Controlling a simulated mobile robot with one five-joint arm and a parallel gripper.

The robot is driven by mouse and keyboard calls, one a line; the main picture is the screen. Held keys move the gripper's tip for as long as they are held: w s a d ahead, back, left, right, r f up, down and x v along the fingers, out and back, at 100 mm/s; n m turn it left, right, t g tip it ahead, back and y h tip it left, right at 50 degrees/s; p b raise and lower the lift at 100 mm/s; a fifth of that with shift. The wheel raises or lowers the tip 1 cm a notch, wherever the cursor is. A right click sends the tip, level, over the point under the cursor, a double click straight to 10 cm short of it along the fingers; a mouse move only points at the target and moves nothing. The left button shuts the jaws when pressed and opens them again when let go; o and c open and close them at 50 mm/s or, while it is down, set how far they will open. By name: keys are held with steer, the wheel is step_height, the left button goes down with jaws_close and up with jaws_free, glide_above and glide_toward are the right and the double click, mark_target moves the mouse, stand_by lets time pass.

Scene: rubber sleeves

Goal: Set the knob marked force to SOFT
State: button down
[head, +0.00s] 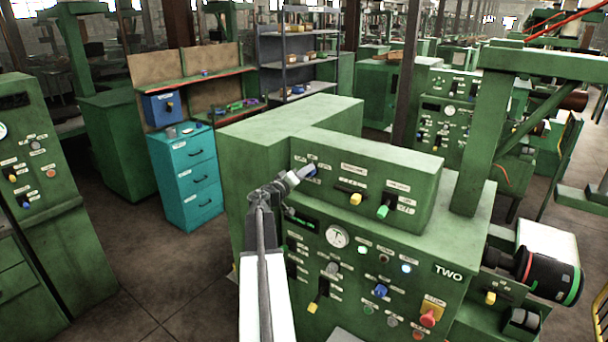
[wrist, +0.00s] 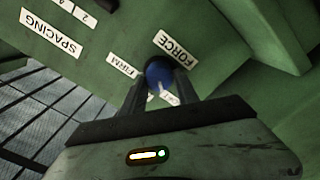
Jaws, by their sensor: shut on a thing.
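The force knob is blue and round, under the FORCE label (wrist: 174,48) on a green panel. In the wrist view the knob (wrist: 158,72) sits between my two fingers, and in the head view the knob (head: 311,171) shows at the upper left of the machine's raised box. My gripper (wrist: 161,84) is shut on it, and in the head view my gripper (head: 296,177) reaches it from the left. The FIRM label (wrist: 122,65) lies left of the knob. Another label (wrist: 171,98) is mostly hidden between the fingers. The pointer's exact setting is unclear.
A SPACING label (wrist: 50,33) is on the same panel. In the head view a yellow knob (head: 355,199) and a green knob (head: 383,211) sit to the right on the raised box. A gauge (head: 337,236) and several knobs are on the panel below.

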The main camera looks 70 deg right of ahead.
steer(key=c, duration=0.9)
jaws_free()
steer(key=shift+d, duration=0.1)
steer(key=shift+c, duration=0.2)
steer(key=v, duration=0.8)
